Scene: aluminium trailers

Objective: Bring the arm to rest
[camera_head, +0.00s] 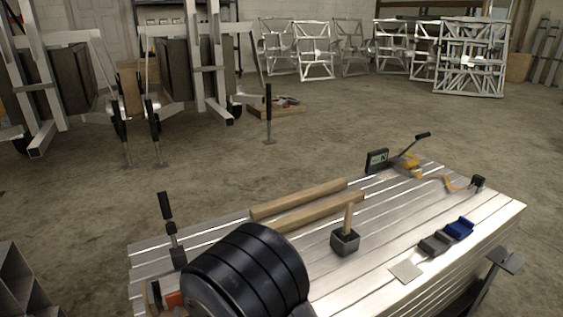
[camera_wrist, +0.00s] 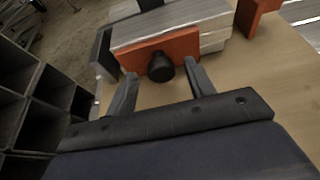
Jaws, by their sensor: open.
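My gripper (camera_wrist: 162,72) shows in the wrist view with its two dark fingers spread apart. A black round knob (camera_wrist: 160,67) on an orange plate (camera_wrist: 150,50) lies just ahead of the fingertips, roughly centred between them. I see no finger shut on it; whether a finger touches it I cannot tell. In the head view my black ribbed arm covers the near left part of the metal workbench (camera_head: 400,215), and my gripper is hidden there.
The slatted bench top carries two wooden bars (camera_head: 298,198), a dark block with a wooden handle (camera_head: 345,242), a blue piece (camera_head: 459,228) and a digital gauge (camera_head: 377,160). Dark open compartments (camera_wrist: 45,95) stand left in the wrist view. Floor beyond the bench is mostly clear; trailers (camera_head: 195,65) stand behind.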

